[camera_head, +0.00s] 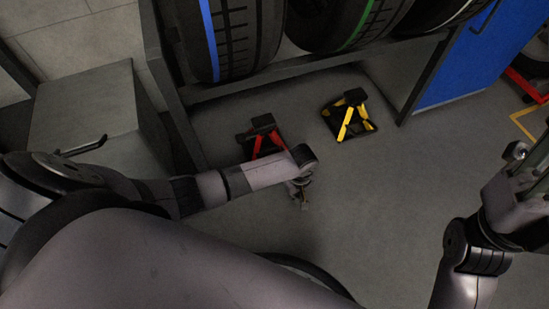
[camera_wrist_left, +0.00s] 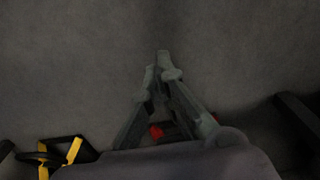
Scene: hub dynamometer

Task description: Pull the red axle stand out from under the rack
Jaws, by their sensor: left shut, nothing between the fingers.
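A small red patch of the stand (camera_wrist_left: 157,132) shows between the finger linkages. My right gripper (camera_head: 520,165) is at the right edge, partly cut off; its finger state is unclear.
A yellow axle stand (camera_head: 345,123) is right of the red one; it also shows in the left wrist view (camera_wrist_left: 75,150). The rack (camera_head: 310,66) holds several tyres above. A grey cabinet (camera_head: 90,110) is left, a blue cabinet (camera_head: 475,60) right. The central floor is clear.

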